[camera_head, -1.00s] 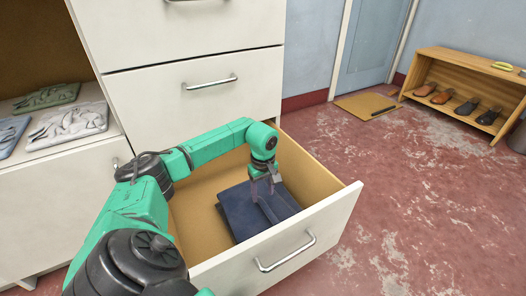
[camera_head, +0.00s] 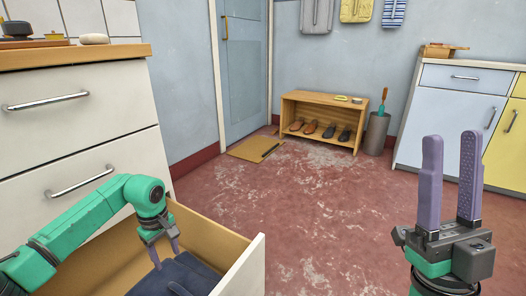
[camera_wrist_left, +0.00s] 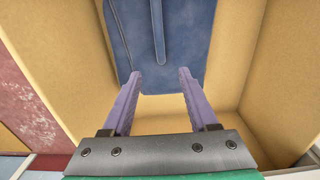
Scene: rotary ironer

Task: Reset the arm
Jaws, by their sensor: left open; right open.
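My left gripper (camera_head: 164,248) reaches into the open drawer (camera_head: 238,262) at the lower left, above a folded dark blue cloth (camera_head: 178,278). In the left wrist view its two purple fingers (camera_wrist_left: 158,76) are apart with nothing gripped between them, and the blue cloth (camera_wrist_left: 180,40) lies beyond the fingertips on the drawer floor. My right gripper (camera_head: 453,140) stands upright at the lower right, fingers pointing up, open and empty. The lower part of the drawer is cut off in the head view.
A white drawer cabinet (camera_head: 85,130) stands at the left. A wooden shoe rack (camera_head: 320,108) with several shoes, a grey bin (camera_head: 376,133) and a doormat (camera_head: 256,148) are at the back. The red floor between is clear.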

